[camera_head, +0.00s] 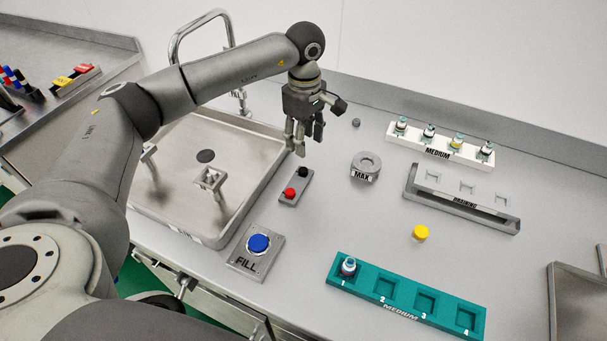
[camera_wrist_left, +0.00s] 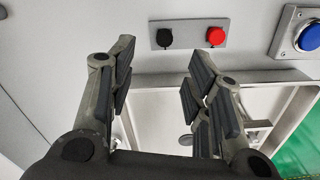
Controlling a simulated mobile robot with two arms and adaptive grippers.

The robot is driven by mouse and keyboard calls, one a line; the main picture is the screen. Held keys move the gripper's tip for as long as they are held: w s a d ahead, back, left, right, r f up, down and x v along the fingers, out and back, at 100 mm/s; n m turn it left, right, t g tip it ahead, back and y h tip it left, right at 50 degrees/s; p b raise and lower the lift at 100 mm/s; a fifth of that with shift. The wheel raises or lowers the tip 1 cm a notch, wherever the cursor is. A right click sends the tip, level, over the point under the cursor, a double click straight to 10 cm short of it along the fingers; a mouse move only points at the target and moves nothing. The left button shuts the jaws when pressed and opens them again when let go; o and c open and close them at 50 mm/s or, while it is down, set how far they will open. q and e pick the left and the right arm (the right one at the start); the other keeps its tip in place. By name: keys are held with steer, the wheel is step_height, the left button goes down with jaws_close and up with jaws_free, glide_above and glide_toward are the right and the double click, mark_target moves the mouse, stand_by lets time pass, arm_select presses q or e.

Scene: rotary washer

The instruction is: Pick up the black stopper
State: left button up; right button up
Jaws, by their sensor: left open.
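The black stopper (camera_head: 303,172) sits at the far end of a small grey holder plate (camera_head: 294,188), with a red stopper (camera_head: 290,193) at the near end. In the left wrist view the black stopper (camera_wrist_left: 164,38) shows at the top, left of the red stopper (camera_wrist_left: 215,36). My left gripper (camera_head: 307,147) points down, open and empty, just beyond the holder in the head view. In the wrist view its fingers (camera_wrist_left: 160,50) are spread apart, with the black stopper in line with the gap between them. My right gripper is not in view.
A sink (camera_head: 180,215) with a faucet lies left of the holder. A blue FILL button (camera_head: 258,243) is in front. A round MAX piece (camera_head: 366,166), a yellow cap (camera_head: 420,233), a white vial rack (camera_head: 440,150) and a teal rack (camera_head: 406,300) stand to the right.

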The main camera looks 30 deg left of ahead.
arm_select(q)
glide_above(304, 170)
steer(key=f, duration=0.3)
steer(key=f+p, duration=0.1)
steer(key=shift+w+a+f, duration=0.1)
steer(key=shift+w+f, duration=0.05)
steer(key=shift+w, duration=0.1)
steer(key=shift+f, duration=0.25)
steer(key=f, duration=0.1)
steer(key=f+p, duration=0.1)
steer(key=f, duration=0.1)
steer(key=f+p, duration=0.1)
steer(key=shift+s+f, duration=0.15)
steer(key=shift+s, duration=0.15)
steer(key=shift+f, duration=0.2)
steer(key=c, duration=0.8)
